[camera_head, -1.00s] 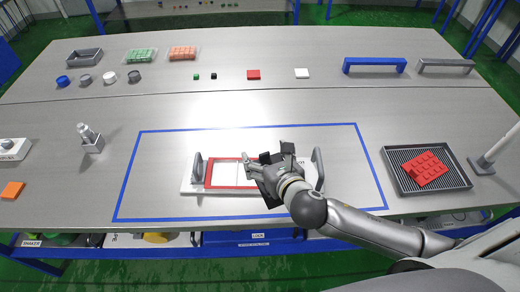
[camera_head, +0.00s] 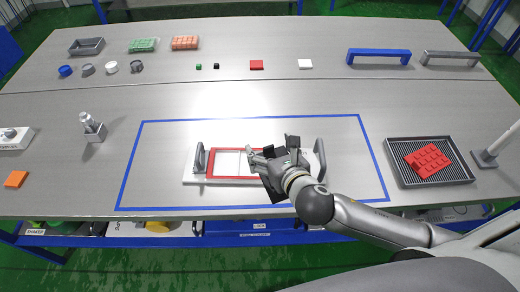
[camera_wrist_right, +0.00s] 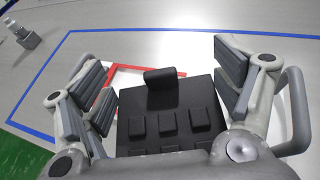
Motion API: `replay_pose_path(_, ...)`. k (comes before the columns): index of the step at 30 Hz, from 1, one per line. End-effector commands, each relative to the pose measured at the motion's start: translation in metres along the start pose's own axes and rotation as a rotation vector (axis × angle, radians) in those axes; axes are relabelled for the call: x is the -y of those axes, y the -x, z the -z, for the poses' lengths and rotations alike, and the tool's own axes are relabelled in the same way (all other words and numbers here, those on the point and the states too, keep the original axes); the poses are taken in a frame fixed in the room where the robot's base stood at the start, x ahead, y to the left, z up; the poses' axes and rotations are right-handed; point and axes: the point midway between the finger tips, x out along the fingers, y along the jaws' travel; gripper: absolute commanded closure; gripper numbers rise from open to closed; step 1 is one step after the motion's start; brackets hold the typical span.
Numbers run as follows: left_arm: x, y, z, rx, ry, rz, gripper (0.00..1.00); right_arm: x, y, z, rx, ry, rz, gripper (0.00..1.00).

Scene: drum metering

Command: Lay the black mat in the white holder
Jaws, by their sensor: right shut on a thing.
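The white holder (camera_head: 191,170) lies inside the blue outline, with a red frame on it and a grey handle at each end. My right gripper (camera_head: 263,158) is over the right part of the holder. In the right wrist view the mat (camera_wrist_right: 140,104) sits between the fingers (camera_wrist_right: 168,88), with a raised tab and several raised blocks. Whether the mat touches the holder is hidden. My left gripper is not in view.
A ribbed dark tray (camera_head: 462,172) with a red block (camera_head: 427,160) stands at the right. A small metal fixture (camera_head: 93,130) and an orange square (camera_head: 15,179) are at the left.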

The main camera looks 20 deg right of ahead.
Motion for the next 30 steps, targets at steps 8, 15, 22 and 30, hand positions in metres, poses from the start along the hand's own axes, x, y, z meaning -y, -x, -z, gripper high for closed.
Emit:
replay_pose_path(8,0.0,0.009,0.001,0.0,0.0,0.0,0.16,0.004,-0.06,-0.001,0.002,-0.002,0.003,0.46)
replay_pose_path(15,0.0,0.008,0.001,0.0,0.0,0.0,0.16,0.006,-0.103,0.017,0.0,-0.002,0.002,0.46)
replay_pose_path(22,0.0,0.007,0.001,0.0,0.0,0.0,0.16,0.007,-0.124,0.028,0.001,-0.001,0.001,0.46)
replay_pose_path(30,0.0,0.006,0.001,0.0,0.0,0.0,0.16,0.007,-0.144,0.044,-0.002,-0.003,0.001,0.46)
